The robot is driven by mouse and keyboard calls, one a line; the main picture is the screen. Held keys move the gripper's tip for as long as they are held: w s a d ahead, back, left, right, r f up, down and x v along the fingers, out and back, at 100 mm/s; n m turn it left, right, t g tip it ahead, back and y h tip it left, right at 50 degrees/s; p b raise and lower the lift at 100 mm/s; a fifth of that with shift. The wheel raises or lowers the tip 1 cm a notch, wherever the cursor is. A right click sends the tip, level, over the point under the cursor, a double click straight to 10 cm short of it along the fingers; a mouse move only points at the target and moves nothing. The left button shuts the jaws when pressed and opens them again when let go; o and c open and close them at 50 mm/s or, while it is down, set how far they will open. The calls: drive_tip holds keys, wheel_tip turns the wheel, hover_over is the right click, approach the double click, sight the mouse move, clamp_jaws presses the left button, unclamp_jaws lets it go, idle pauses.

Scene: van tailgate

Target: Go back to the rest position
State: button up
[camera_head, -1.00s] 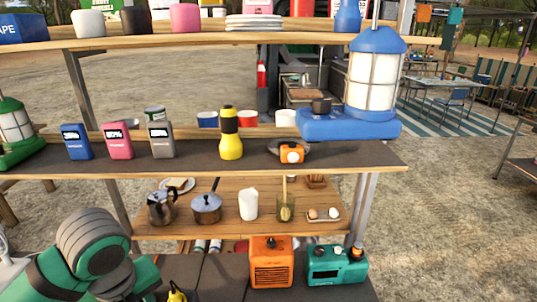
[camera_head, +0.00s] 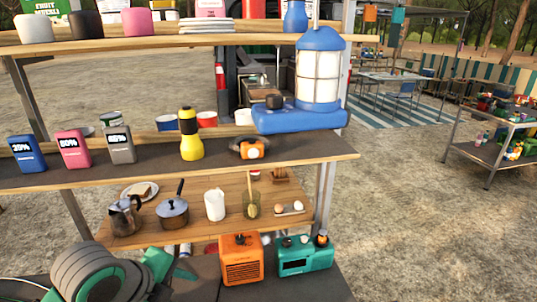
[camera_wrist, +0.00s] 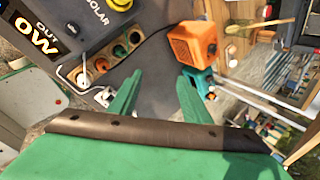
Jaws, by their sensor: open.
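My gripper (camera_wrist: 157,98) shows in the wrist view with its two green fingers spread apart and nothing between them. Beyond the fingers are an orange box-shaped device (camera_wrist: 192,43) and a teal device (camera_wrist: 198,80). In the head view my green and grey arm is at the lower left, low in front of the shelves; the fingertips cannot be made out clearly there. The orange device (camera_head: 242,259) and the teal device (camera_head: 304,256) stand on the dark lower surface, to the right of my arm.
The middle shelf (camera_head: 290,157) holds a yellow flashlight (camera_head: 191,135), several power banks, and a blue lantern (camera_head: 319,72). A kettle (camera_head: 125,214) and a pot (camera_head: 172,209) stand on the wooden shelf below. A metal table (camera_head: 490,150) stands at right. The ground between is open.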

drive_tip(key=w+d+r+n+t+h, duration=0.2)
drive_tip(key=w+d+n+t+h, duration=0.1)
drive_tip(key=w+d, duration=0.4)
drive_tip(key=w+d+r+n+t+h, duration=0.1)
drive_tip(key=w+d+n+t+h, duration=0.25)
drive_tip(key=d, duration=0.55)
drive_tip(key=d+f+n+t+y, duration=0.3)
drive_tip(key=d+f+n+t, duration=0.25)
drive_tip(key=n, duration=0.35)
drive_tip(key=s+d+f+n+g+y, duration=0.15)
drive_tip(key=s+f+n+y, duration=0.6)
drive_tip(key=s+f, duration=0.8)
drive_tip(key=s+a+f+h, duration=0.1)
drive_tip(key=s, duration=1)
drive_tip(key=s+f+h, duration=0.1)
drive_tip(key=s+f, duration=0.1)
drive_tip(key=s, duration=0.9)
drive_tip(key=shift+s+a+f+g, duration=0.2)
drive_tip(key=shift+a+g, duration=0.2)
drive_tip(key=shift+g, duration=0.05)
